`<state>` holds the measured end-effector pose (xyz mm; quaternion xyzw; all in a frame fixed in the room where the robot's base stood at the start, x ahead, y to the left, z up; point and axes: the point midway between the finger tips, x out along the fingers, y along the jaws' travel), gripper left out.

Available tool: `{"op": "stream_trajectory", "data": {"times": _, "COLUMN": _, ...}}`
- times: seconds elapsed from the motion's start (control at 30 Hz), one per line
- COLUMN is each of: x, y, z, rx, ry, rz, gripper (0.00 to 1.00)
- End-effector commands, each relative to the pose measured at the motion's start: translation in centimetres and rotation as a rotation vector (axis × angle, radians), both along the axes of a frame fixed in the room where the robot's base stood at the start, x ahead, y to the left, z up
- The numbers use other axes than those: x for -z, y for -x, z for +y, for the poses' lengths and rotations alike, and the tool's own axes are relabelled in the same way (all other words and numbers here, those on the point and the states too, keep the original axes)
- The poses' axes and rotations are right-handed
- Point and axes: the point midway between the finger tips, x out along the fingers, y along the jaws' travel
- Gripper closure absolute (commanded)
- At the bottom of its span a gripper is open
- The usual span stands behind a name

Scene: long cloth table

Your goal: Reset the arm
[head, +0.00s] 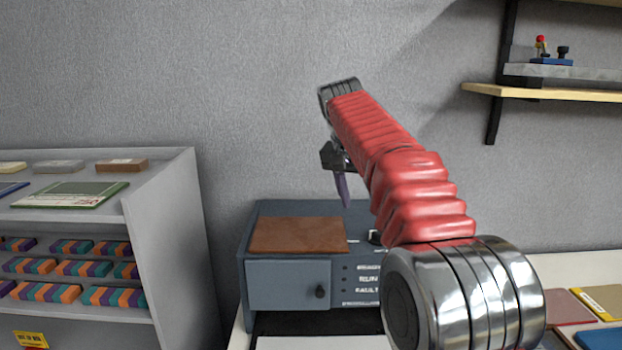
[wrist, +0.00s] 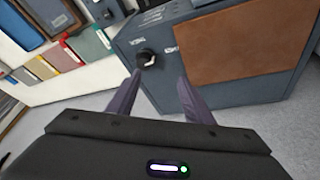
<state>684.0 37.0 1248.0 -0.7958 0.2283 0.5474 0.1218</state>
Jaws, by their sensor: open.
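My gripper (head: 343,188) hangs at the end of my red-sleeved arm, above a blue-grey cabinet box (head: 290,284) in the head view. Only one dark purple finger shows clearly there. In the wrist view my gripper (wrist: 158,88) has two purple fingers spread apart with nothing between them. Beyond the fingertips is the box's face (wrist: 185,75) with a black knob (wrist: 147,58). The fingers appear apart from the knob, though the exact gap is hard to tell. Part of the box is hidden behind my arm in the head view.
A brown panel (head: 297,235) lies on the box top. A white shelf unit (head: 178,215) with several striped blocks stands at left. A wooden wall shelf (head: 560,94) is at upper right. Books (head: 603,300) lie on the table at right. The wall area above the box is free.

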Motion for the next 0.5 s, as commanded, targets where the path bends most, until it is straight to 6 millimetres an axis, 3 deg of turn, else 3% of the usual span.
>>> {"op": "stream_trajectory", "data": {"times": 0.27, "x": 3.7, "y": 2.0, "z": 0.5, "rx": -0.17, "ry": 0.004, "rz": 0.049, "gripper": 0.53}}
{"op": "stream_trajectory", "data": {"times": 0.5, "x": 5.8, "y": 5.4, "z": 0.4, "rx": -0.292, "ry": 0.0, "rz": 0.07, "gripper": 0.53}}
